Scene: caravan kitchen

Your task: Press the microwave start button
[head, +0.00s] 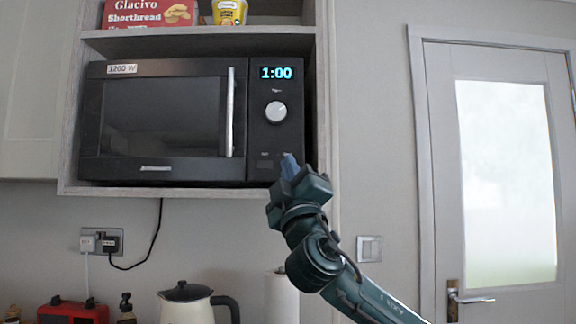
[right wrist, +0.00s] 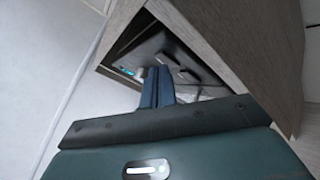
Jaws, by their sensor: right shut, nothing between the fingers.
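The black microwave (head: 165,120) sits in an open wooden shelf in the head view, its door closed. Its control panel at the right shows a lit display (head: 275,73) reading 1:00, a round silver knob (head: 276,112) and dark buttons (head: 265,160) low down. My right gripper (head: 290,165) is shut and empty, its blue fingertips at the lower right of the panel, over or just in front of the button area. The right wrist view shows the shut fingers (right wrist: 157,88) pointing at the panel. I cannot tell whether they touch it. My left gripper is not in view.
The shelf's right side wall (head: 325,110) stands close to my right gripper. A shortbread box (head: 150,13) and a yellow tub (head: 230,12) are on the shelf above. Below are a cream kettle (head: 187,308), a paper roll (head: 281,300) and a red toaster (head: 72,312).

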